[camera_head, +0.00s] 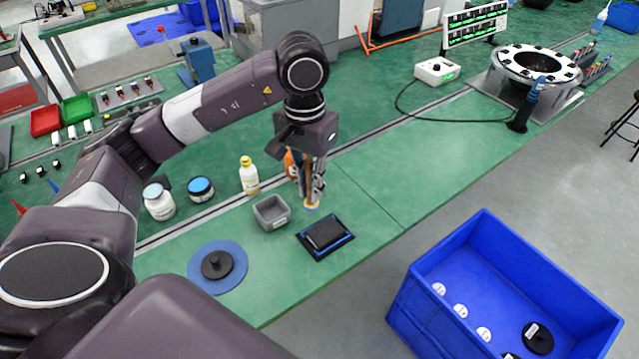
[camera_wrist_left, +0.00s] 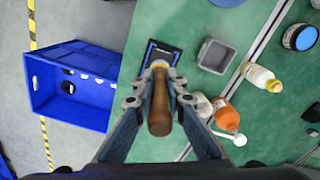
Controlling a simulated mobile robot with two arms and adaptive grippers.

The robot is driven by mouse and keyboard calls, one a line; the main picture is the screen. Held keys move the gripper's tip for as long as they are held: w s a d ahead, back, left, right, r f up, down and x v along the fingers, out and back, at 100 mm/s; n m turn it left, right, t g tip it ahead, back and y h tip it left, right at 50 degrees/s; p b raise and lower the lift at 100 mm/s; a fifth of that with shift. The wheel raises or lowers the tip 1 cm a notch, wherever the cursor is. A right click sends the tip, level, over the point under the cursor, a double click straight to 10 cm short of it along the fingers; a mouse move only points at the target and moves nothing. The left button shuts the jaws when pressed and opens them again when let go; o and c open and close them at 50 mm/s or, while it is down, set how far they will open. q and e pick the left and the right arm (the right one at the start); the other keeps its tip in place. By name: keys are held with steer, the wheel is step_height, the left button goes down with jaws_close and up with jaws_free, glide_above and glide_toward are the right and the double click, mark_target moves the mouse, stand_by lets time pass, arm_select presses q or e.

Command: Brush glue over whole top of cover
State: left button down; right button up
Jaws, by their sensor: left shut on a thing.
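The cover (camera_head: 325,234) is a black flat block in a blue-edged black holder on the green bench. It also shows in the left wrist view (camera_wrist_left: 163,52), partly behind the brush. My left gripper (camera_head: 314,188) is shut on the brush (camera_head: 311,204), which has a brown wooden handle (camera_wrist_left: 159,105) and a pale tip pointing down. The tip is over the far edge of the cover; whether it touches cannot be told. Any glue on the cover cannot be made out. A grey open tray (camera_head: 271,213) stands left of the cover. My right gripper is not in view.
A white bottle with a yellow cap (camera_head: 249,177), an orange bottle (camera_wrist_left: 226,116), a white jar (camera_head: 158,202) and a blue-lidded jar (camera_head: 200,189) stand nearby. A blue disc (camera_head: 233,270) lies left. A blue crate (camera_head: 415,318) stands beyond the bench edge. Bench right of the cover is clear.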

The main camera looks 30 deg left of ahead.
mark_target(311, 205)
arm_select(q)
steer(key=shift+w+a+f+b, duration=0.1)
steer(key=shift+f+b, duration=0.2)
steer(key=shift+f, duration=0.45)
step_height(311, 205, down, 4)
steer(key=shift+r+b, duration=0.1)
steer(key=shift+b, duration=0.65)
steer(key=shift+f, duration=0.4)
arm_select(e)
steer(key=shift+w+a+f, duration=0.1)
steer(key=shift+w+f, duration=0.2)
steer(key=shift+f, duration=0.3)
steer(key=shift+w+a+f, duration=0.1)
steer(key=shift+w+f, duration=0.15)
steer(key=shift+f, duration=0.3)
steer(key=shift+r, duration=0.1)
